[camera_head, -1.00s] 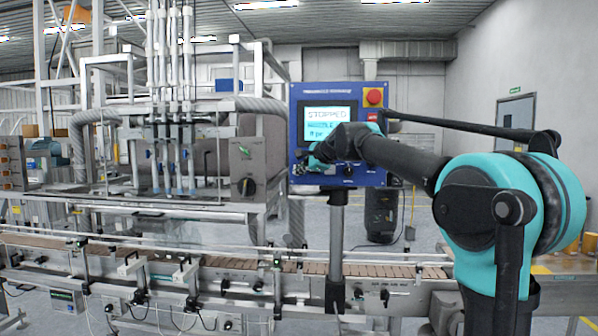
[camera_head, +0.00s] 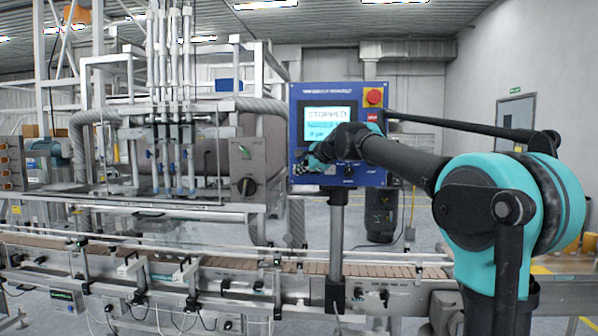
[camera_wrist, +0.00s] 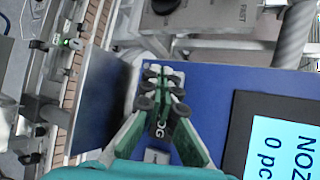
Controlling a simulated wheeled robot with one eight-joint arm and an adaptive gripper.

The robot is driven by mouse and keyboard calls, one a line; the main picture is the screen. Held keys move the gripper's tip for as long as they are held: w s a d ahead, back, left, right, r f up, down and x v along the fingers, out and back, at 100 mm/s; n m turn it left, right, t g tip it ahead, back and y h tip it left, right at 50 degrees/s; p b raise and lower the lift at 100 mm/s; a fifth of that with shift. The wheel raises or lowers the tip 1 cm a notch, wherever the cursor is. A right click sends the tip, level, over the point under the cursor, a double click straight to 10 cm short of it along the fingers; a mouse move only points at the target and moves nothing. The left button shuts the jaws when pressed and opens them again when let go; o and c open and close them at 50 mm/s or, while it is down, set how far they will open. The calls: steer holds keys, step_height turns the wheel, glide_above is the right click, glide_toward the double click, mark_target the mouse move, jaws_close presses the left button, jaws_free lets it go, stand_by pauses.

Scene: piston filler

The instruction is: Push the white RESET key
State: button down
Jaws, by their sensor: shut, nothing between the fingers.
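The blue control panel (camera_head: 345,94) stands on a post with a lit screen (camera_head: 328,120) reading STOPPED. My gripper (camera_head: 302,166) is at the panel's lower left, below the screen, and hides part of the panel. In the wrist view my gripper (camera_wrist: 160,88) is shut and empty, its green fingers together over the blue panel (camera_wrist: 213,85). A dark key (camera_wrist: 160,128) with part of a JOG label shows between the fingers. A pale key (camera_wrist: 157,157) lies behind them; its label is not readable. I cannot tell for certain which key is RESET, or whether the fingertips touch the panel.
A red emergency button (camera_head: 374,97) sits at the panel's upper right. Below the panel runs a conveyor (camera_head: 400,271). The filling machine, with a grey switch box (camera_head: 246,166), stands to the left. My arm reaches in from the right.

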steer(key=shift+w, duration=0.15)
steer(key=shift+w, duration=0.25)
steer(key=shift+w, duration=0.4)
stand_by(0.7)
steer(key=shift+s, duration=0.85)
steer(key=shift+s, duration=2.5)
